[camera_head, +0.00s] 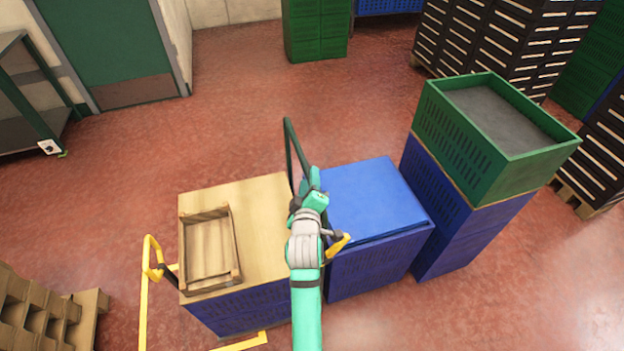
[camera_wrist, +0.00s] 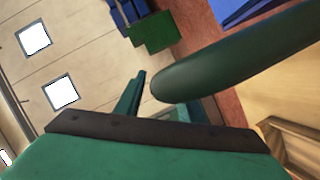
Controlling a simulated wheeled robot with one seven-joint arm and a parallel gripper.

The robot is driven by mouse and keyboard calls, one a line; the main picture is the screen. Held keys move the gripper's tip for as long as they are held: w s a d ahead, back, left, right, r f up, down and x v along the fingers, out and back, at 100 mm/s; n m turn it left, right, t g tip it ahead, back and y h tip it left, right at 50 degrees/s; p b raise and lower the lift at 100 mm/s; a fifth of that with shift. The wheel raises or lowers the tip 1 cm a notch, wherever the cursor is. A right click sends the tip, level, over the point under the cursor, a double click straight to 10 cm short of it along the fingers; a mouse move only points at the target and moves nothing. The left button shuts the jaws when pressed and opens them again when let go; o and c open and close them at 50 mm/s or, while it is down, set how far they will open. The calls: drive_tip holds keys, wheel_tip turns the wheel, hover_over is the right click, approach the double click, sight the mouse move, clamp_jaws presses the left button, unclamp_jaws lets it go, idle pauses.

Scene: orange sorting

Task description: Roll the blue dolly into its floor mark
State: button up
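A blue crate stack with a blue lid (camera_head: 372,198) stands at the middle; its base is hidden, so I cannot tell whether it is the blue dolly. A dark green handle bar (camera_head: 291,152) rises between it and the wood-topped blue stack (camera_head: 262,205) on the left. My gripper (camera_head: 312,186) is at this bar. In the wrist view the bar (camera_wrist: 240,62) runs close across the gripper, beside a teal finger (camera_wrist: 130,97); the grip itself is hidden. Yellow floor lines (camera_head: 240,343) show at the bottom, partly cut off.
A wooden tray (camera_head: 210,250) lies on the left stack, with a yellow rail (camera_head: 147,265) beside it. A green crate (camera_head: 460,140) tops a blue stack on the right. Pallets (camera_head: 45,310) stand lower left. Red floor is clear toward the door (camera_head: 110,45).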

drive_tip(key=shift+w+f, duration=0.1)
drive_tip(key=shift+w, duration=0.25)
drive_tip(key=shift+d, duration=0.15)
clamp_jaws()
drive_tip(key=shift+w+d, duration=0.1)
drive_tip(key=shift+d, duration=0.05)
